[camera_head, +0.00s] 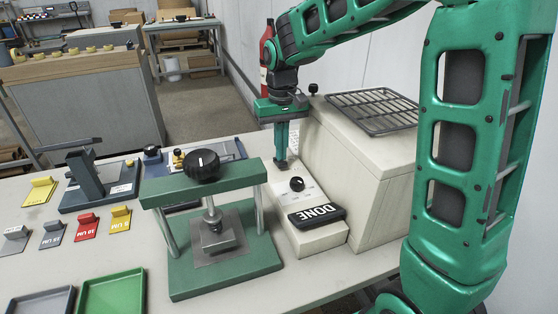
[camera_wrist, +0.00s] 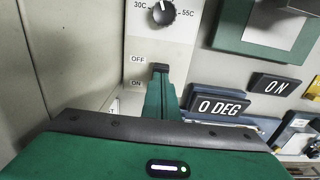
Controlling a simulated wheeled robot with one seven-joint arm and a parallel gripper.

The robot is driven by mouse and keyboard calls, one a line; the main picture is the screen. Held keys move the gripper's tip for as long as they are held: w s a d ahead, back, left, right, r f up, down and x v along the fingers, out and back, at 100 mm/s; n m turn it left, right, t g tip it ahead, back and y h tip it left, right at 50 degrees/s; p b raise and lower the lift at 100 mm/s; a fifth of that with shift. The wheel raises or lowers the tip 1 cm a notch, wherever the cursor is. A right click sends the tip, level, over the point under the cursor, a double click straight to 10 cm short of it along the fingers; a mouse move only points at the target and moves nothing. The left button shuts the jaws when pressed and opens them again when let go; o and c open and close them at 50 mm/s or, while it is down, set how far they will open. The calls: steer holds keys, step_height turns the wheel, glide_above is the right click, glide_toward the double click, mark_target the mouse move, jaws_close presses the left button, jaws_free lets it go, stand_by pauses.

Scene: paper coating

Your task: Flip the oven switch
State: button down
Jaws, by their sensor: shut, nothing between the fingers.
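The oven is a beige box (camera_head: 372,165) at the right of the bench in the head view. Its low control panel (camera_head: 318,238) carries a black dial (camera_head: 297,184), which also shows in the wrist view (camera_wrist: 163,12) between 30C and 55C marks. OFF and ON labels (camera_wrist: 137,57) are printed below the dial there. My gripper (camera_head: 281,164) points down over the panel's far end, fingers shut and empty. In the wrist view its fingertips (camera_wrist: 160,68) are beside the OFF and ON labels. The switch itself is hidden behind the fingers; I cannot tell whether they touch it.
A black rack (camera_head: 372,108) lies on the oven top. A black DONE plate (camera_head: 316,216) sits on the panel's near end. A green press (camera_head: 210,230) with a black knob stands close to the left. Colored tags and trays lie farther left.

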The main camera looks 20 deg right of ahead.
steer(key=shift+f, duration=0.5)
steer(key=shift+r, duration=0.1)
stand_by(0.3)
step_height(320, 180, up, 7)
stand_by(0.9)
